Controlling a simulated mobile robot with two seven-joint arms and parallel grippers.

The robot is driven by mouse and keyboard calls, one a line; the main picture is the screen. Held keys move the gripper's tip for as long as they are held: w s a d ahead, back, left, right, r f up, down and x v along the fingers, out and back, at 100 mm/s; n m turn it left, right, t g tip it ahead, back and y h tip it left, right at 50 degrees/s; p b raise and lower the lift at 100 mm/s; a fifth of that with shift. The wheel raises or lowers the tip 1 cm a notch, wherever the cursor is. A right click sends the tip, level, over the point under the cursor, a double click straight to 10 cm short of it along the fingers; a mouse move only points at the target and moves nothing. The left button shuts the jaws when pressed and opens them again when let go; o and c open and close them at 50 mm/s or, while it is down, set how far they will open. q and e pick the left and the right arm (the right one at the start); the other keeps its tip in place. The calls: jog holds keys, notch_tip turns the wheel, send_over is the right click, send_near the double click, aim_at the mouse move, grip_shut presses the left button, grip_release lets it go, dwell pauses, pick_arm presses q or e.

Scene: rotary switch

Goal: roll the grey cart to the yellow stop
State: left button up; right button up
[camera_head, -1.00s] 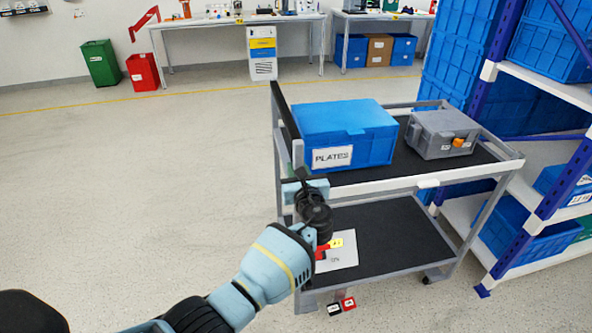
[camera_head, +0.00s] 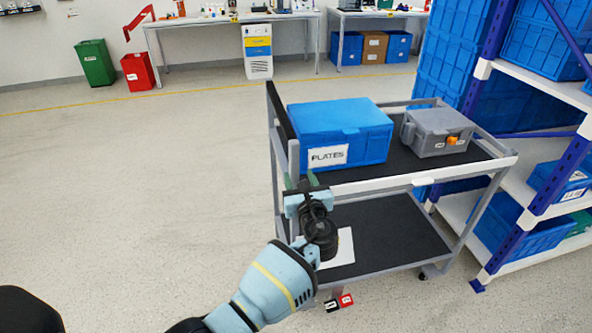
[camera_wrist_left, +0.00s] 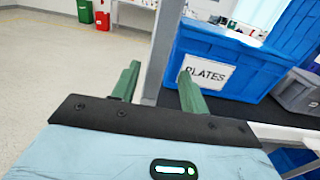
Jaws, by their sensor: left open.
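The grey cart (camera_head: 432,180) stands in the middle of the head view, with dark shelves and a black upright panel (camera_head: 281,122) at its left end. My left gripper (camera_head: 301,182) is open at the cart's near left corner post. In the wrist view, the post (camera_wrist_left: 161,50) shows between the two green fingers (camera_wrist_left: 158,82); I cannot tell whether they touch it. A blue box (camera_head: 340,133) labelled PLATES and a grey case (camera_head: 437,131) sit on the top shelf. I cannot make out a yellow stop. My right gripper is not in view.
A blue and white rack (camera_head: 535,205) with blue crates stands close to the cart's right. Open floor (camera_head: 150,190) lies to the left. Tables (camera_head: 235,18) and bins line the back wall.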

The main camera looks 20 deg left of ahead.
pick_arm(q)
jog(key=v, duration=0.3)
jog(key=shift+s+d, duration=0.15)
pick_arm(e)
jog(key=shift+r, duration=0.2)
pick_arm(q)
jog(key=s+a+f+n+g+h+p, duration=0.1)
jog(key=s+f+n+g+h+p, duration=0.35)
jog(key=s+f+n, duration=1.3)
jog(key=s+a+f+n+g+h, duration=0.1)
jog(key=s+n+h, duration=0.2)
jog(key=s, duration=1.1)
jog(key=s+f+n+g+h, duration=0.1)
jog(key=s+n, duration=0.6)
jog(key=s, duration=0.8)
jog(key=f+h, duration=0.1)
jog(key=h, duration=0.1)
jog(key=shift+s+a+h, duration=0.3)
jog(key=shift+a+h, duration=0.05)
jog(key=shift+a, duration=0.05)
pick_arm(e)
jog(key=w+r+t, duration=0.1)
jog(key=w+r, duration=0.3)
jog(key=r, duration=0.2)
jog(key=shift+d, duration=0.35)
